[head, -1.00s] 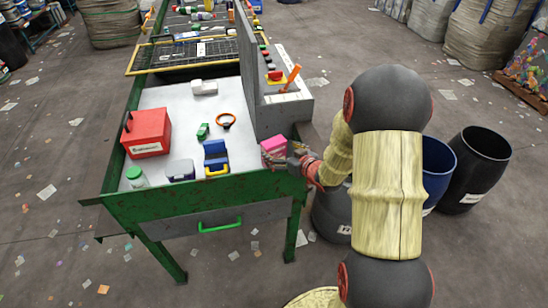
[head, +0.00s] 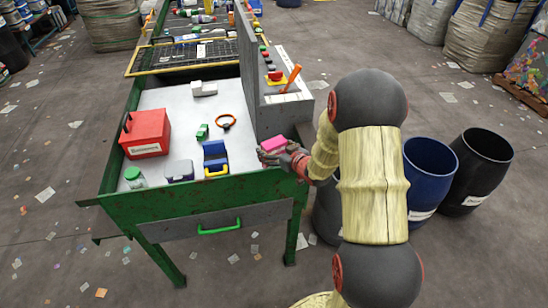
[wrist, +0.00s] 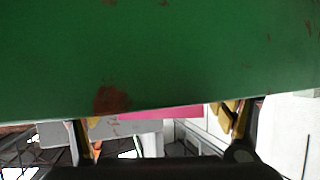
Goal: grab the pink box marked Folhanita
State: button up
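The pink box (head: 273,144) stands at the right front corner of the metal sorting table, beside the grey upright panel. Its top shows in the head view; its front is mostly hidden by my gripper, and no marking is readable. My gripper (head: 275,157) is at the near side of the box, low by the table's front edge. In the wrist view a strip of pink (wrist: 165,113) shows between my fingers (wrist: 163,125), which are spread wide with gaps on both sides. The green table edge (wrist: 150,55) fills the upper part of that view.
The grey panel (head: 260,95) rises behind the pink box. Barrels (head: 475,170) stand right.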

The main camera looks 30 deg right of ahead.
jog(key=c, duration=0.6)
jog(key=shift+r, duration=0.15)
